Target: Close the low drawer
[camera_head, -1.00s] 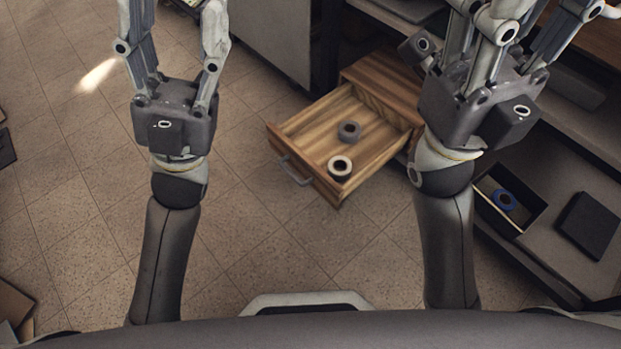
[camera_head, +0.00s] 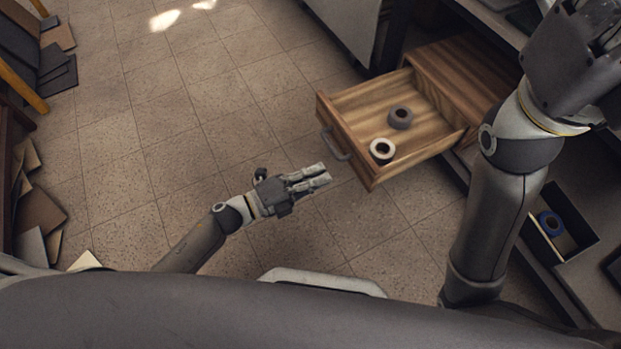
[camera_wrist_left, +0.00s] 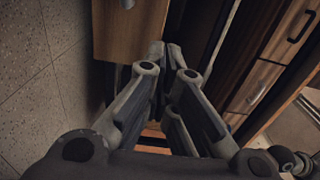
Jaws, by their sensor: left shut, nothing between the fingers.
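The low wooden drawer (camera_head: 345,150) stands pulled out of its cabinet in the head view. Its front panel, with a grey handle (camera_head: 335,145), faces left. A grey roll (camera_head: 400,117) and a white-rimmed tape roll (camera_head: 382,150) lie inside. My left gripper (camera_head: 325,173) is shut and empty, low in front of the drawer's front panel, its fingers pointing right toward the near corner; I cannot tell whether it touches. In the left wrist view, the shut fingers (camera_wrist_left: 172,50) sit beside a light wooden panel (camera_wrist_left: 125,38). My right gripper's body shows at upper right; its fingertips are cut off.
A wooden cabinet body (camera_head: 465,75) stands behind the drawer. An open dark box (camera_head: 570,220) with a blue tape roll (camera_head: 550,222) is at lower right. Loose boards (camera_head: 40,205) lean at the left. The tiled floor (camera_head: 190,110) left of the drawer is clear.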

